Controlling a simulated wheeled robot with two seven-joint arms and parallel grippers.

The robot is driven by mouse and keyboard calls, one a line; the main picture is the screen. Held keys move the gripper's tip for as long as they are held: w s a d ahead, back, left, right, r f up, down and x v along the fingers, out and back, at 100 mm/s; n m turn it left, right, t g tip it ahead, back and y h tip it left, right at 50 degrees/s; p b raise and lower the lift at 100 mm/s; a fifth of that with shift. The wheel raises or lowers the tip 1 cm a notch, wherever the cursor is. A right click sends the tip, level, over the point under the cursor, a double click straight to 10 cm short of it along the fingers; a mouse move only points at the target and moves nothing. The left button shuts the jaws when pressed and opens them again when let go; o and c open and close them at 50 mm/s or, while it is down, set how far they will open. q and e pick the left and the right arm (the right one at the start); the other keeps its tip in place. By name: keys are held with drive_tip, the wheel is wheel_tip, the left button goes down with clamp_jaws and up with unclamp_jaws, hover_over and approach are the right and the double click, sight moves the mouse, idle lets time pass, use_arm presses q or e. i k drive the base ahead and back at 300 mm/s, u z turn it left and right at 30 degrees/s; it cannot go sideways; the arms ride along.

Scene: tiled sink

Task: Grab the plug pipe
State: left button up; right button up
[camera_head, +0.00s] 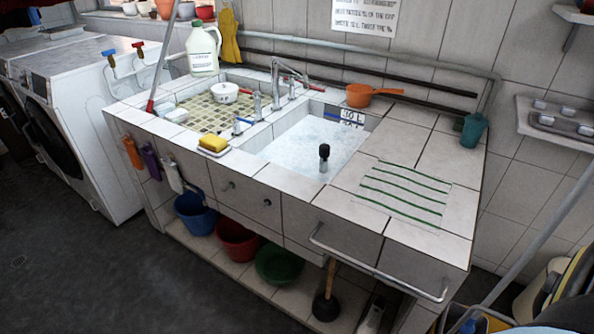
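A dark upright piece (323,157), which looks like the plug pipe, stands in the right-hand basin (270,166) near its front edge. Its black top and a short lighter stem show above cloudy, foamy water, and the lower part is hidden under the water. Neither of my grippers is in view, and nothing touches the pipe.
A silver faucet (289,70) stands behind the basins. An orange scoop (362,95) and a teal cup (474,130) are on the counter. A yellow sponge (213,143) lies front left. A metal rail (380,270) runs along the front. The striped right counter is clear.

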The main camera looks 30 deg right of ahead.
sight(324, 153)
drive_tip(key=i, duration=1.25)
drive_tip(key=u, duration=0.2)
